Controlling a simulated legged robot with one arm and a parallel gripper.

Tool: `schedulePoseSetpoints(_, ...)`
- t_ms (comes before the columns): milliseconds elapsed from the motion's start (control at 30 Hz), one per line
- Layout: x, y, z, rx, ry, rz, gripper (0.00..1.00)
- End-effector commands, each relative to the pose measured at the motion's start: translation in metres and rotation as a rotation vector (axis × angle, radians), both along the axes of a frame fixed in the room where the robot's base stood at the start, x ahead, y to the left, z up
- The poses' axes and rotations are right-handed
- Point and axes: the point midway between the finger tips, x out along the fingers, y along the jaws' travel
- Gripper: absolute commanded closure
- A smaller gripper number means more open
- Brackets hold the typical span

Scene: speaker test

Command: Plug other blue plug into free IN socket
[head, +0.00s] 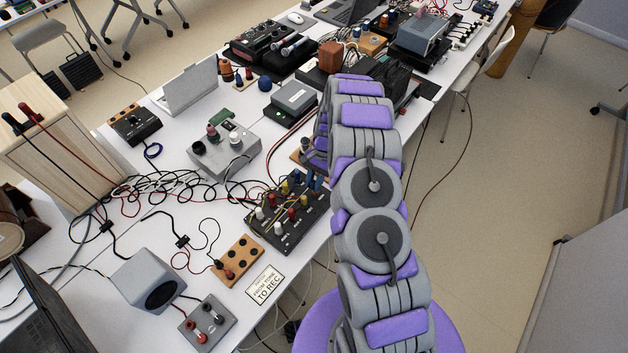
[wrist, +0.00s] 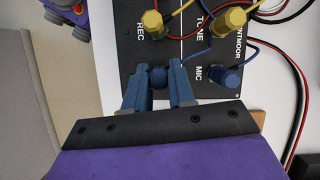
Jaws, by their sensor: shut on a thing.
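The black socket box (head: 288,222) with yellow, red, white and blue plugs stands near the table's front edge in the head view. In the wrist view its panel (wrist: 185,60) reads REC, TONE and MIC. My gripper (wrist: 158,84) is shut on a dark blue plug (wrist: 158,76) below the REC label, at the panel. Whether this plug sits in a socket is hidden. Another blue plug (wrist: 228,79) with a blue cable stands by the MIC label. Yellow plugs (wrist: 153,23) and (wrist: 235,18) stand above. No IN label is readable.
A wooden block with dark sockets (head: 238,261), a sign (head: 266,285) reading FROM TONE TO REC, and a grey speaker cube (head: 150,280) stand nearby. Tangled cables (head: 165,187) lie behind the box. A grey device (head: 224,148) stands further back.

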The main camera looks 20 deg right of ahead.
Motion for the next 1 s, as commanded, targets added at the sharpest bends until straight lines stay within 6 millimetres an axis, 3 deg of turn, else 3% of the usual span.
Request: schedulePoseSetpoints(1000, -0.0002, 0.0031, -0.0001, 0.0, 0.0, -0.001, 1.0)
